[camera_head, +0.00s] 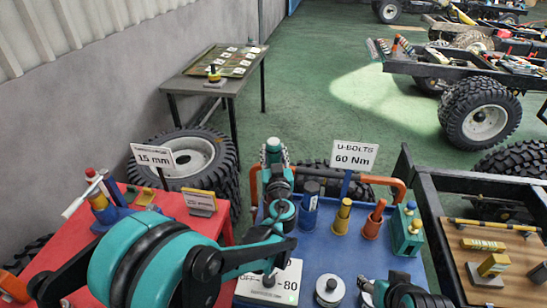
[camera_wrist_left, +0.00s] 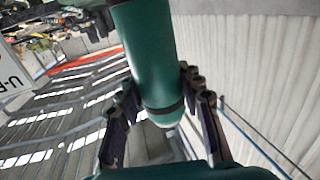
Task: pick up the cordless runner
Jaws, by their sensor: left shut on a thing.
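The cordless runner (camera_head: 272,148) appears as a teal cylinder with a dark band, held upright above the back of the blue cart top. It also fills the upper middle of the left wrist view (camera_wrist_left: 147,50). My left gripper (camera_head: 275,165) is shut on it, with dark fingers on both sides of the body (camera_wrist_left: 160,88). The runner's other end is out of the wrist picture.
The blue cart top (camera_head: 320,240) holds several coloured sockets, a teal box (camera_head: 407,232) and the U-BOLTS 60 Nm sign (camera_head: 354,155). A red cart (camera_head: 60,240) stands left, a chassis frame (camera_head: 430,210) right. Tyres (camera_head: 190,160) lie behind. Green floor beyond is open.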

